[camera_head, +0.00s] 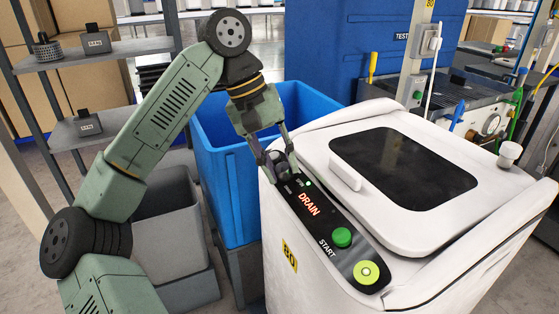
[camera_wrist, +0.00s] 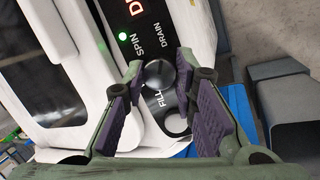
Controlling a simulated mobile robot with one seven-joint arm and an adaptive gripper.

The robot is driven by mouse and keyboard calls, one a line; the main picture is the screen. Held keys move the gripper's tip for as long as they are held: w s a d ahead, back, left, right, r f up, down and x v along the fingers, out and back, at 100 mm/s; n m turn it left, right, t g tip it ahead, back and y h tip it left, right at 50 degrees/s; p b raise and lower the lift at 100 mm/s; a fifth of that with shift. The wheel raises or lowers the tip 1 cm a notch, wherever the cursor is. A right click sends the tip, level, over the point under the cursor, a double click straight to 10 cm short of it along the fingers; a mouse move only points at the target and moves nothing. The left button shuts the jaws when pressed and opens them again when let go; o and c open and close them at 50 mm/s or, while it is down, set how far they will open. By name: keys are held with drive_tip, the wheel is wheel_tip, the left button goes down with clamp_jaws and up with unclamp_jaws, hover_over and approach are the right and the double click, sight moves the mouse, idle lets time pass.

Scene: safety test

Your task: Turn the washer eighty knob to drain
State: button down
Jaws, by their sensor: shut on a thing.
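The washer (camera_head: 278,240), marked 80, is white with a dark control panel (camera_head: 335,228) along its left edge. The panel's display (camera_head: 309,204) reads DRAIN in red. My gripper (camera_head: 272,158) is at the far end of the panel, shut on the dark knob (camera_head: 281,167). In the wrist view the knob (camera_wrist: 180,76) lies between the fingertips of my gripper (camera_wrist: 162,68). The labels SPIN, DRAIN and FILL are around the knob, and a green light (camera_wrist: 122,37) is lit near SPIN. The fingers partly hide the knob, so its pointing is hard to tell.
A green START button (camera_head: 342,237) and a yellow-green button (camera_head: 366,271) are at the near end of the panel. A blue bin (camera_head: 225,180) stands left of the washer, with grey bins (camera_head: 168,205) beside it. Shelves (camera_head: 95,55) stand at the left.

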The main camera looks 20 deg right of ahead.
drive_tip(key=c, duration=1.6)
unclamp_jaws()
drive_tip(key=shift+r, duration=0.1)
drive_tip(key=v, duration=1.2)
